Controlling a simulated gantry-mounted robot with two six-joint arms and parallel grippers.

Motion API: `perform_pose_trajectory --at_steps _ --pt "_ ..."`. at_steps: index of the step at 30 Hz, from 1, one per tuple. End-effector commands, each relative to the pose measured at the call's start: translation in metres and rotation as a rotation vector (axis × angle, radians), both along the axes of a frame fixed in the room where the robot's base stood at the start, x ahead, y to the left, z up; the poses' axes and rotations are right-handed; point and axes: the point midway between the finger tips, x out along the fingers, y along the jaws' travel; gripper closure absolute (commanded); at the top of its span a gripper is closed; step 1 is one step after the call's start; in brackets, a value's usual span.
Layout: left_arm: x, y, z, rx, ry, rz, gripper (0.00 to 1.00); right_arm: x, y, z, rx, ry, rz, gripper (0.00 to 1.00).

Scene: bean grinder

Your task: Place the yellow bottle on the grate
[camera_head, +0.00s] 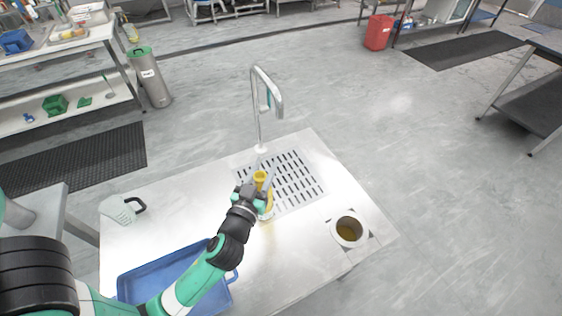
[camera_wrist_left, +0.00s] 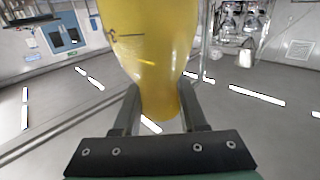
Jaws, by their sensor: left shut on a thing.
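The yellow bottle (camera_head: 261,176) is in my left gripper (camera_head: 259,183), over or at the near-left edge of the metal grate (camera_head: 305,187). In the left wrist view the bottle (camera_wrist_left: 155,60) fills the top middle, between the two fingers of the gripper (camera_wrist_left: 163,108), which is shut on it. In the head view the gripper and wrist hide part of the bottle. I cannot tell whether its base touches the surface. The right gripper is not in view.
A tall metal tap (camera_head: 265,105) stands behind the grate. A round container (camera_head: 349,229) is set at the table's right. A blue tray (camera_head: 135,283) lies at the near left, partly under my left arm, and a clear jug (camera_head: 118,210) sits at the left edge.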

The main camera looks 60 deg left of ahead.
Motion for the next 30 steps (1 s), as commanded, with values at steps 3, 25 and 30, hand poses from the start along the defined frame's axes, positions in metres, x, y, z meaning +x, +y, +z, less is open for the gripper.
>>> perform_pose_trajectory --at_steps 3,25,30 --pt "0.025 0.028 0.003 0.001 -0.006 0.007 1.00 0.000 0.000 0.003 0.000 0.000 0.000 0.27" --pt "0.109 0.112 -0.018 0.001 0.001 0.000 1.00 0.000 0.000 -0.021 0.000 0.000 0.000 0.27" --pt "0.109 0.112 -0.037 0.001 -0.001 0.000 1.00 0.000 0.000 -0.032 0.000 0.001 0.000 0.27"
